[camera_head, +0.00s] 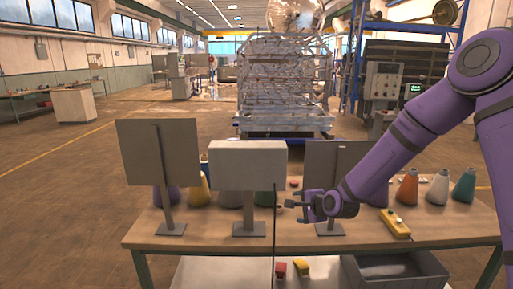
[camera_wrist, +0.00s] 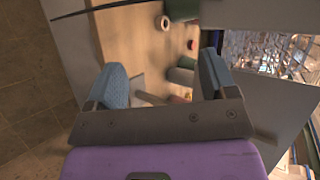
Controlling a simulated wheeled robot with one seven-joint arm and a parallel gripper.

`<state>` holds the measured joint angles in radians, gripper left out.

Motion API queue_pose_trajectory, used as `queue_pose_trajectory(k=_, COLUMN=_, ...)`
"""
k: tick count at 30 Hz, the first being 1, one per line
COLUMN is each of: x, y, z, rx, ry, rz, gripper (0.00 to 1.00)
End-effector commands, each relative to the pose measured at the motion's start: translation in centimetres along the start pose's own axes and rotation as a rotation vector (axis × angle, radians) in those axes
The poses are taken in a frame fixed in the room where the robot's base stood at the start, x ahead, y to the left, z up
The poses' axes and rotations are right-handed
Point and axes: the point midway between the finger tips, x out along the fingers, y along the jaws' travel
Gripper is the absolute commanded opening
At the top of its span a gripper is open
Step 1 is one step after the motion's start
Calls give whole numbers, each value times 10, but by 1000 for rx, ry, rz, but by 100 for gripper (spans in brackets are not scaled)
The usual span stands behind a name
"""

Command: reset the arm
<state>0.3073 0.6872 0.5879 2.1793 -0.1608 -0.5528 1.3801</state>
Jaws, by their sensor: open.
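My purple arm reaches in from the right in the head view. My gripper (camera_head: 291,205) is held above the wooden table (camera_head: 300,237), pointing left, just in front of the right-hand panel's stand. In the wrist view my gripper (camera_wrist: 165,80) shows two blue-grey fingers spread wide apart, with nothing between them. The table top and several cones lie beyond the fingers. I cannot tell the exact height of the gripper above the table.
A left panel (camera_head: 158,152), a box-like middle panel (camera_head: 248,165) and a right panel (camera_head: 335,163) stand on the table. Several coloured cones, such as an orange one (camera_head: 407,188), stand behind. A yellow device (camera_head: 395,223) lies right. A grey bin (camera_head: 396,274) sits below.

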Motion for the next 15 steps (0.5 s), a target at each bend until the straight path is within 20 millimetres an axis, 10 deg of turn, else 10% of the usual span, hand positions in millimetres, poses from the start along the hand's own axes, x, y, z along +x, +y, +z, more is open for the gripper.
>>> queue_pose_trajectory(k=15, x=-141, y=-46, z=-5, rx=-591, ry=119, rz=283, gripper=78)
